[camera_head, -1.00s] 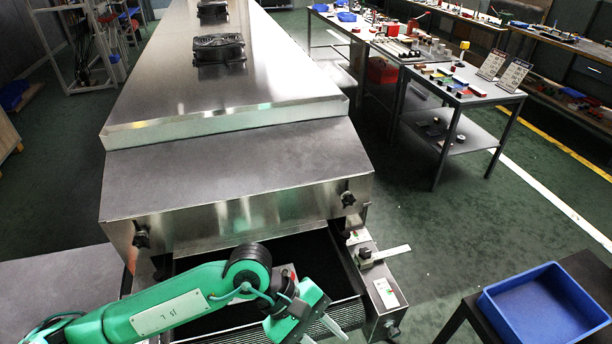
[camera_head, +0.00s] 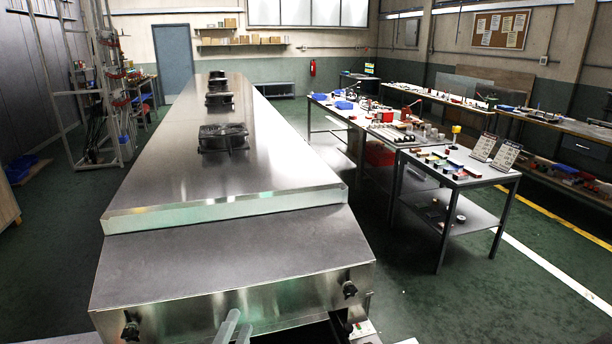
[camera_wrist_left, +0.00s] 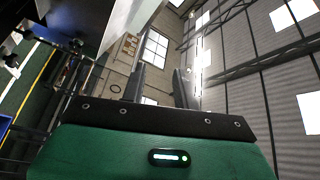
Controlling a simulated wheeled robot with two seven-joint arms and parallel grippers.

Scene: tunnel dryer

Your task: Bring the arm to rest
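The rest of the left arm is out of the head view. My right gripper is in neither view.
The dryer's long top with several black fans (camera_head: 222,137) runs away from me. A small table (camera_head: 462,177) with small parts and cards stands to the right.

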